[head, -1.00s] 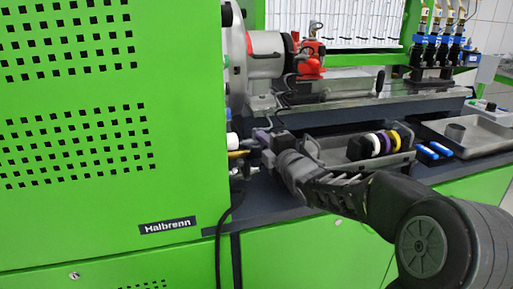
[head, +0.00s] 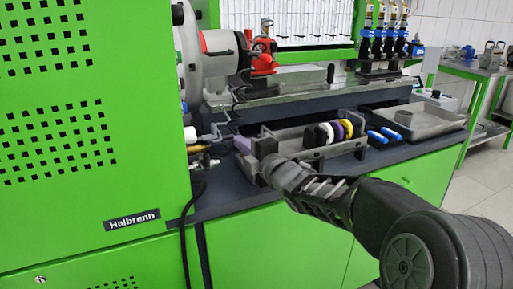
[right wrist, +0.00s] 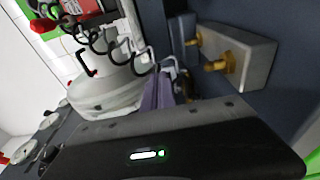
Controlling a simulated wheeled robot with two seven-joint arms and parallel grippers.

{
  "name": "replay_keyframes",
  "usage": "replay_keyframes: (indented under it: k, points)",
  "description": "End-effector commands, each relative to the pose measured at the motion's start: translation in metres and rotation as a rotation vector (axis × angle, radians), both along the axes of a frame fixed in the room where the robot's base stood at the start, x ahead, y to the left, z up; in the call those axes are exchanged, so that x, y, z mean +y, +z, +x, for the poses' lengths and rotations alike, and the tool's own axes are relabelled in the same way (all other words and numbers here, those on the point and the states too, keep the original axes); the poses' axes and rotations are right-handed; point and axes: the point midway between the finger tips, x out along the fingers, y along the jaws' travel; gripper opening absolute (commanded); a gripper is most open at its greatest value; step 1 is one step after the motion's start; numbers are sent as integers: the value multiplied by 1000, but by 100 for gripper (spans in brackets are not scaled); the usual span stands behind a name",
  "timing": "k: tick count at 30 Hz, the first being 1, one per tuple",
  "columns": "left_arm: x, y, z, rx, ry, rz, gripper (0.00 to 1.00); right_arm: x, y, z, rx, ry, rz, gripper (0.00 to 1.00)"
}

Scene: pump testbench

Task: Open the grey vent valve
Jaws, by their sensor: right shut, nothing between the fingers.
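At the right edge of the green cabinet are a white round fitting (head: 190,134), a thin grey bent rod (head: 215,131) and small brass and silver fittings (head: 206,163). I cannot tell for certain which part is the grey vent valve. My right gripper (head: 243,145) is right of these fittings, apart from them, with its purplish fingers shut and empty. In the right wrist view, its fingers (right wrist: 158,92) point toward a pale bent rod (right wrist: 150,52); contact is unclear. A grey block (right wrist: 243,58) with brass fittings is right of them. My left gripper is not in view.
A grey tray (head: 290,140) with black, white, purple and yellow rings stands close to my right gripper. Blue pieces (head: 384,136) and a flat metal tray (head: 425,123) lie farther right. A black cable (head: 184,230) hangs down the cabinet front.

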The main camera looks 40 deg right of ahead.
Motion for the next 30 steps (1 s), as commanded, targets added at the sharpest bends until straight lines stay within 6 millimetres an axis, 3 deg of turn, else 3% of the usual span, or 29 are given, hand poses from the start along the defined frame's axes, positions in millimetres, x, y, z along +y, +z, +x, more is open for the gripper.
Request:
replay_keyframes:
  k: [3,9,30]
  points:
    - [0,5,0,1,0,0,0,-5,2,-21,0,-1,0,0]
    - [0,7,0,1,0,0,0,-10,0,-38,0,1,0,0]
    - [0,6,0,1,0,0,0,-11,0,-39,0,0,1,0]
